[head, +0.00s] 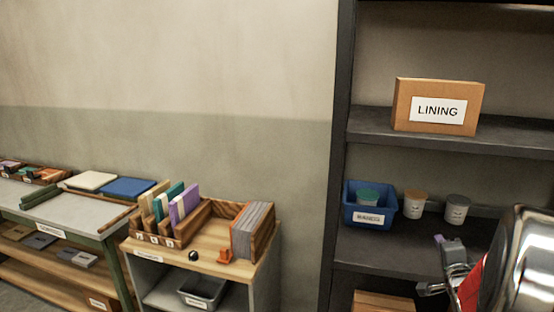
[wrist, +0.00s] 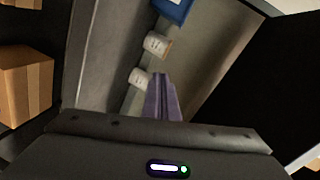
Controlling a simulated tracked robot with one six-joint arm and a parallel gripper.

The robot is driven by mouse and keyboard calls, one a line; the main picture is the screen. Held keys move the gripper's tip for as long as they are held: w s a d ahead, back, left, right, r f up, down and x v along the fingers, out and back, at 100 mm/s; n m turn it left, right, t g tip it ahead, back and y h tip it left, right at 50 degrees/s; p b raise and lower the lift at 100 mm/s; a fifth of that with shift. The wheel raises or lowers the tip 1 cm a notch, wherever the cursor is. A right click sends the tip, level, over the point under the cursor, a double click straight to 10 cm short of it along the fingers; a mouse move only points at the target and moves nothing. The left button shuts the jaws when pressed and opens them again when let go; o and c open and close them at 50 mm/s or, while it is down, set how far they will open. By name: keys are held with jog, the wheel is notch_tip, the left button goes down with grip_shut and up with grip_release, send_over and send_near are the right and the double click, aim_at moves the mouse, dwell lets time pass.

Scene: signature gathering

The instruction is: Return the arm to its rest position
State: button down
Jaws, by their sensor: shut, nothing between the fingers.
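My gripper (head: 438,240) is at the lower right of the head view, in front of the dark shelf unit. In the wrist view its purple fingers (wrist: 162,98) are together with nothing between them. My shiny arm link fills the lower right corner of the head view. In the wrist view two jars, one with a tan lid (wrist: 157,44) and one paler (wrist: 139,77), stand on the shelf beyond the fingers, apart from them.
The dark shelf (head: 385,250) holds a blue bin (head: 350,217), a tan-lidded jar (head: 414,204) and a grey-lidded jar (head: 457,210). A LINING box (head: 401,108) stands on the shelf above. A wooden-topped cabinet (head: 226,271) and a long table (head: 62,222) stand at left.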

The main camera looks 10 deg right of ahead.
jog(key=s+a+r+n+g+y, duration=0.15)
jog(key=a+n, duration=0.35)
jog(key=a, duration=0.6)
jog(key=w+a+r+n+g+y, duration=0.15)
jog(key=a+n, duration=0.25)
jog(key=a, duration=0.8)
jog(key=s+a+f+n+g+y, duration=0.2)
jog(key=s+a+n+g+y, duration=0.3)
jog(key=s+a+n, duration=0.6)
jog(key=s+a, duration=0.8)
jog(key=a, duration=0.2)
jog(key=shift+a+n, duration=0.3)
jog(key=shift+a, duration=0.05)
